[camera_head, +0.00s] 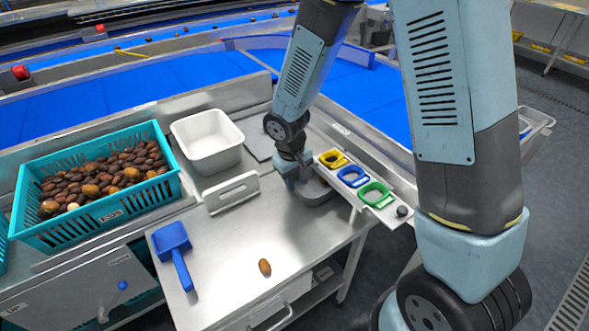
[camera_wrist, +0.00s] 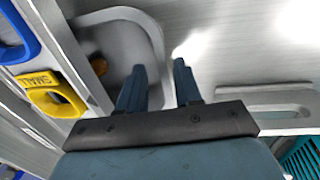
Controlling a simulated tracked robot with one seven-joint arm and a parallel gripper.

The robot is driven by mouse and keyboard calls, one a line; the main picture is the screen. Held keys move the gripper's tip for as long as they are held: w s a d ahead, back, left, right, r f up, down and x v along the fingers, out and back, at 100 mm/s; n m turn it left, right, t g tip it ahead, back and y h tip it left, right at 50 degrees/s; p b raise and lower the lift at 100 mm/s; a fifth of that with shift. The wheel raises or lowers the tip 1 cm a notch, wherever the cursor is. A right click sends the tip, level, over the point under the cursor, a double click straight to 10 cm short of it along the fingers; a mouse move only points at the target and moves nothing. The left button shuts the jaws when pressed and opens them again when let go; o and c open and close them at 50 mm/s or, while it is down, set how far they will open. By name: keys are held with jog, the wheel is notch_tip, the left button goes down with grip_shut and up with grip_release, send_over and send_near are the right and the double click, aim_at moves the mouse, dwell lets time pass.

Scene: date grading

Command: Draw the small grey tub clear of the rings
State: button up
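The small grey tub (camera_head: 322,197) sits on the steel bench, partly under the plate that carries the rings and partly hidden by my arm. In the wrist view the tub (camera_wrist: 120,45) fills the upper left, with something brown (camera_wrist: 99,67) inside near the plate edge. The yellow ring (camera_head: 334,159), blue ring (camera_head: 353,176) and green ring (camera_head: 376,194) lie in a row on the plate; the yellow ring also shows in the wrist view (camera_wrist: 52,96). My gripper (camera_wrist: 160,66) is open, its fingers apart on either side of the tub's near wall.
A white tub (camera_head: 208,140) and a teal crate (camera_head: 120,222) of dates stand to the left. A white upright bracket (camera_head: 232,193) is close left of my gripper. A blue scoop (camera_head: 172,240) and a single date (camera_head: 264,267) lie on the open front bench.

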aim_at(297, 186)
jog(key=shift+w+d+f, duration=0.1)
jog(key=shift+f, duration=0.85)
jog(key=shift+w+d+f, duration=0.1)
jog(key=shift+f, duration=0.8)
jog(key=shift+c, duration=0.3)
grip_shut()
